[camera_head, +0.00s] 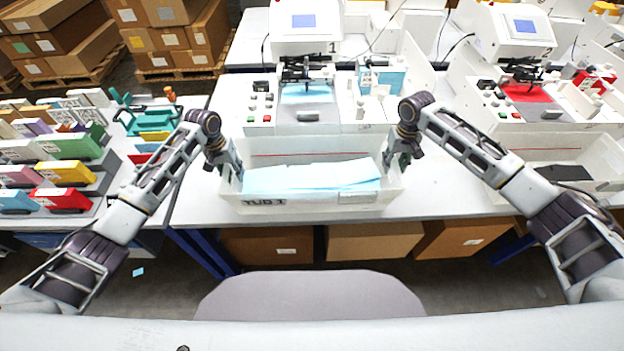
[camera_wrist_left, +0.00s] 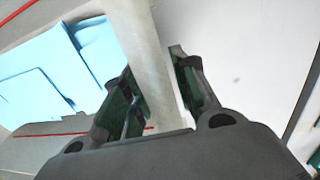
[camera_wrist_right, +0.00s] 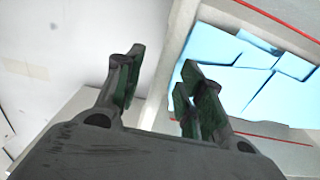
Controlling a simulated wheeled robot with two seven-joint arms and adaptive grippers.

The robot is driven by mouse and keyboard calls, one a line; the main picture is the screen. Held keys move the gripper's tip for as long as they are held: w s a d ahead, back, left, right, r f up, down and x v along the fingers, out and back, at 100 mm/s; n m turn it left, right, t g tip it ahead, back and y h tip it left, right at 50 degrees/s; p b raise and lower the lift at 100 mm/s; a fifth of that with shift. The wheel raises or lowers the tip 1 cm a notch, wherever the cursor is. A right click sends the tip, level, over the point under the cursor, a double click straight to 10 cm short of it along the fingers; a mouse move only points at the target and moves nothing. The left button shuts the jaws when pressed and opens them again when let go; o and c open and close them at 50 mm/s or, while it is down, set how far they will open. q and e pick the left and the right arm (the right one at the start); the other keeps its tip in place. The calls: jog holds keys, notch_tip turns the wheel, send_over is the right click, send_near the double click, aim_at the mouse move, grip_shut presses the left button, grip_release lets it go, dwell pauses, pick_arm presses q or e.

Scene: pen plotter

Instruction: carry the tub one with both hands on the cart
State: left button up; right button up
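The white tub one (camera_head: 300,208), labelled TUB 1, stands on the white table in front of the machine marked 1. It holds light blue sheets (camera_head: 312,178). My left gripper (camera_head: 228,172) is at its left end; in the left wrist view its fingers (camera_wrist_left: 152,85) straddle the tub wall (camera_wrist_left: 148,50), close to it. My right gripper (camera_head: 392,160) is at its right end; in the right wrist view its fingers (camera_wrist_right: 160,85) stand either side of the wall (camera_wrist_right: 178,40), with a visible gap on the outer side. Both look open; contact on the left is unclear.
The plotter machine (camera_head: 305,45) stands just behind the tub. A second machine (camera_head: 520,105) with a red sheet is at right. A rack of coloured bins (camera_head: 65,175) is at left. Cardboard boxes (camera_head: 372,242) sit under the table. Table surface beside the tub is clear.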

pick_arm(q)
jog(key=shift+f, duration=0.35)
pick_arm(e)
jog(key=shift+f, duration=0.35)
pick_arm(q)
grip_shut()
pick_arm(e)
jog(key=c, duration=0.7)
grip_shut()
pick_arm(q)
jog(key=shift+r, duration=0.1)
pick_arm(e)
jog(key=shift+a+r, duration=0.1)
